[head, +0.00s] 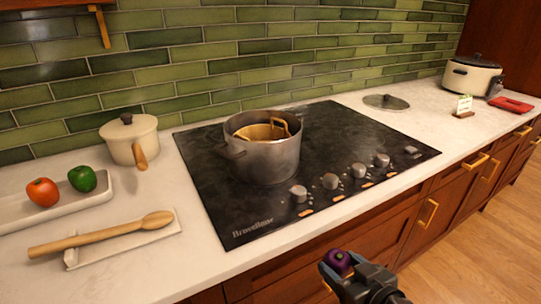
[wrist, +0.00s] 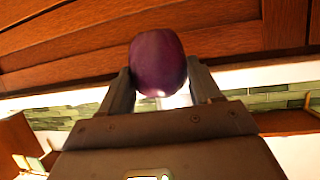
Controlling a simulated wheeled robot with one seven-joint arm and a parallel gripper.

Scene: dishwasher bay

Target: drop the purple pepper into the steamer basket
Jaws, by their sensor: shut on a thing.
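The purple pepper (wrist: 158,62) is held between the two fingers of my gripper (wrist: 160,88) in the wrist view. In the head view the pepper (head: 337,261) shows at the tip of my gripper (head: 338,268), low in the picture, in front of the counter's front edge and the wooden drawers. The tan steamer basket (head: 262,131) sits inside a grey metal pot (head: 265,160) on the black cooktop, farther back and to the left of my gripper. Only the basket's upper part and handle show; its bottom is hidden by the pot wall.
Cooktop knobs (head: 331,181) line the front of the cooktop (head: 390,140). A cream pot (head: 131,139), a white tray (head: 60,208) with red and green peppers, and a wooden spoon (head: 100,234) stand left. A lid (head: 386,102) and a slow cooker (head: 472,77) are right.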

